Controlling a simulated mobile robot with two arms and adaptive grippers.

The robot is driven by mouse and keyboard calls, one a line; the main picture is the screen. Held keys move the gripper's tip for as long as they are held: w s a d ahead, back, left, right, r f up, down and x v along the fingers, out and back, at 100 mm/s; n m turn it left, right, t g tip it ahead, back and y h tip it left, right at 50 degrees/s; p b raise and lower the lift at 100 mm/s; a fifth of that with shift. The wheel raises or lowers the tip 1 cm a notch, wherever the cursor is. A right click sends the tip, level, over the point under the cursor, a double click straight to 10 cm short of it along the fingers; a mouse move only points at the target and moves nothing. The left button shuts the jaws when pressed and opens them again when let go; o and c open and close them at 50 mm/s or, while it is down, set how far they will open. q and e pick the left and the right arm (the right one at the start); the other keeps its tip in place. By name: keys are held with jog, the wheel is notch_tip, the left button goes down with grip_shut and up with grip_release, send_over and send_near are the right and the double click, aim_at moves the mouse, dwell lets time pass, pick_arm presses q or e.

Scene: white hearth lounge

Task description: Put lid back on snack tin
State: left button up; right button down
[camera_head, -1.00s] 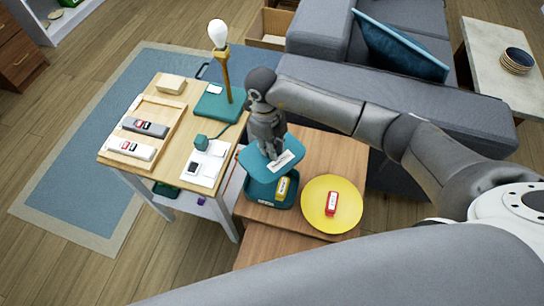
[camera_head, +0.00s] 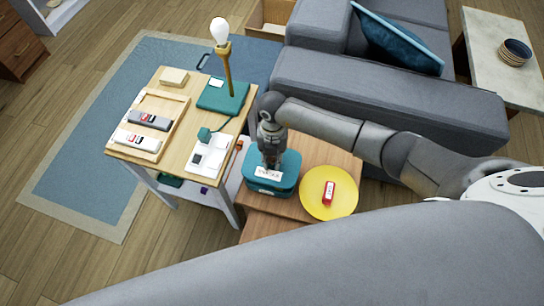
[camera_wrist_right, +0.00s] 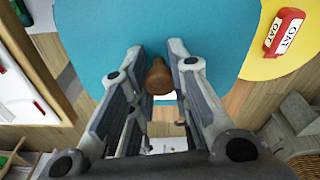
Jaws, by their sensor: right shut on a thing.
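The teal lid (camera_head: 289,164) lies over the teal snack tin (camera_head: 268,189) on the wooden table and covers its opening. Whether it is fully seated all round I cannot tell. My right gripper (camera_head: 270,165) points down at the lid's middle. In the right wrist view my right gripper (camera_wrist_right: 160,80) is shut on the lid's brown knob (camera_wrist_right: 159,76), with the lid (camera_wrist_right: 120,35) flat beyond it. The inside of the tin is hidden. My left gripper is out of view.
A yellow plate (camera_head: 345,204) with a red OAT packet (camera_head: 328,192) is right beside the tin. At left, a side table (camera_head: 177,140) holds a lamp (camera_head: 222,70) and a wooden tray (camera_head: 181,124) with packets. A grey sofa (camera_head: 400,95) stands behind.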

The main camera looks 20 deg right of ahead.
aim_at(272, 166)
jog(key=shift+f+b, duration=1.95)
jog(key=shift+f, duration=0.65)
jog(key=shift+f, duration=0.1)
dwell(0.4)
jog(key=c, duration=0.8)
grip_release()
jog(key=shift+r+p, duration=3.35)
jog(key=shift+r, duration=0.15)
